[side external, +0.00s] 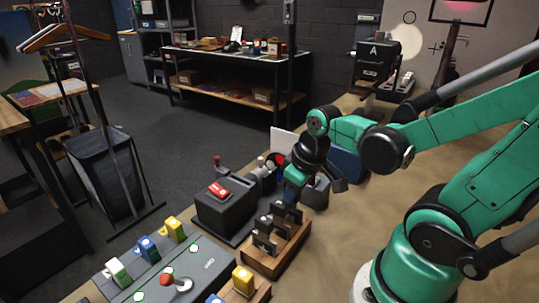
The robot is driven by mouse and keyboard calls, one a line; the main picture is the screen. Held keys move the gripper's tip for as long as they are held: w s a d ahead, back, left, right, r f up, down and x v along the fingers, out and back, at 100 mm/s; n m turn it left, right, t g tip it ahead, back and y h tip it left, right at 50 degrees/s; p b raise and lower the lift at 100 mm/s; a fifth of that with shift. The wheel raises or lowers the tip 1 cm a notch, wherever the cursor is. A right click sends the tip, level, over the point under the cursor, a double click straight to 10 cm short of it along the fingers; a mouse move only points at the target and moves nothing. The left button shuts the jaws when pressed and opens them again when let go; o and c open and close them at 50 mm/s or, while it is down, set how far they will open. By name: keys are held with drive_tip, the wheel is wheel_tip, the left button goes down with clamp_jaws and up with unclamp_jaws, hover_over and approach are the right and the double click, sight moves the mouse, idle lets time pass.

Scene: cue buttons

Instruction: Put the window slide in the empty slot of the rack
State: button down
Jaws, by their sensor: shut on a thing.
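The wooden rack (276,262) stands in the lower middle of the side view. Several dark upright slides (264,243) stand in it, small and close together. I cannot tell whether the held thing touches the rack. The empty slot cannot be made out.
A dark box with a red button (219,189) stands left of the rack. A grey console (170,272) with a lever and coloured blocks lies at front left. A yellow block (243,279) sits close in front of the rack. Bare table (345,215) lies to the right.

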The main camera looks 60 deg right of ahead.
drive_tip(key=shift+c, duration=2.4)
unclamp_jaws()
drive_tip(key=shift+r, duration=3.5)
drive_tip(key=w+a+t, duration=0.3)
drive_tip(key=a+t, duration=0.1)
drive_tip(key=a, duration=0.1)
drive_tip(key=shift+w+a+f, duration=0.15)
drive_tip(key=shift+w+f, duration=0.05)
drive_tip(key=shift+f, duration=0.1)
